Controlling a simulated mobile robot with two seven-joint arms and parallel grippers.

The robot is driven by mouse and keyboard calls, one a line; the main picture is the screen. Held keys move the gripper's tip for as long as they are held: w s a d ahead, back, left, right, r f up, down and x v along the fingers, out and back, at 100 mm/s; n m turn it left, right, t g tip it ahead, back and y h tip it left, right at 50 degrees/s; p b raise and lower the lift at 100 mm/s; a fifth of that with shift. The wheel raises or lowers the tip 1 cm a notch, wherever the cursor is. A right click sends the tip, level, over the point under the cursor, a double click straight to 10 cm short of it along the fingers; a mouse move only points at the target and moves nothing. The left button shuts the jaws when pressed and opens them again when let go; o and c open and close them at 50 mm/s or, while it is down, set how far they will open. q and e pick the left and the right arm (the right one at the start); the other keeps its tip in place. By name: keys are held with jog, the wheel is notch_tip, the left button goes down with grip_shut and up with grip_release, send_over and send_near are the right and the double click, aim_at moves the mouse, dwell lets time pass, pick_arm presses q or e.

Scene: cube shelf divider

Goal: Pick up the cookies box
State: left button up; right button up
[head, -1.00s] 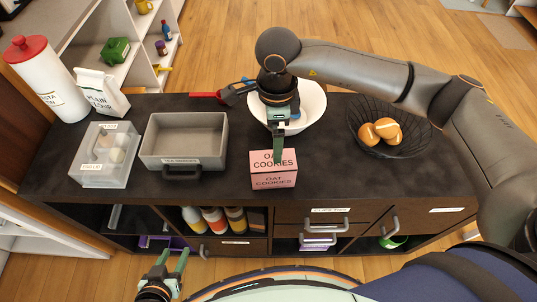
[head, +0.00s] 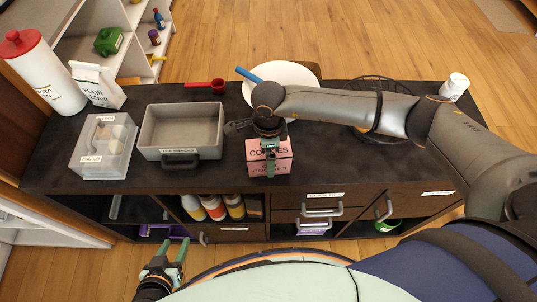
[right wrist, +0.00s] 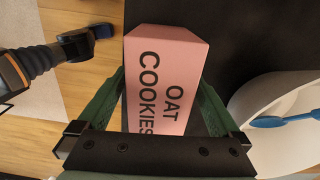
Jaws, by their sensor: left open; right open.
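The pink cookies box (head: 285,164) stands near the front edge of the dark counter, and its top reads "OAT COOKIES". My right gripper (head: 269,166) reaches down over it from above and partly hides it. In the right wrist view, the box (right wrist: 160,75) lies between the two green fingers of the right gripper (right wrist: 160,95). The fingers are open, one on each side of the box; I cannot tell whether they touch it. My left gripper (head: 173,252) is open and empty, low in front of the cabinet.
A grey bin (head: 150,132) and a clear lidded box (head: 83,158) stand left of the cookies box. A white bowl (head: 300,72) with a blue utensil (head: 248,75) is behind. A wire basket (head: 372,137) and white bottle (head: 455,86) are at right.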

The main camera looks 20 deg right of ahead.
jog(key=c, duration=1.5)
jog(key=shift+r, duration=0.1)
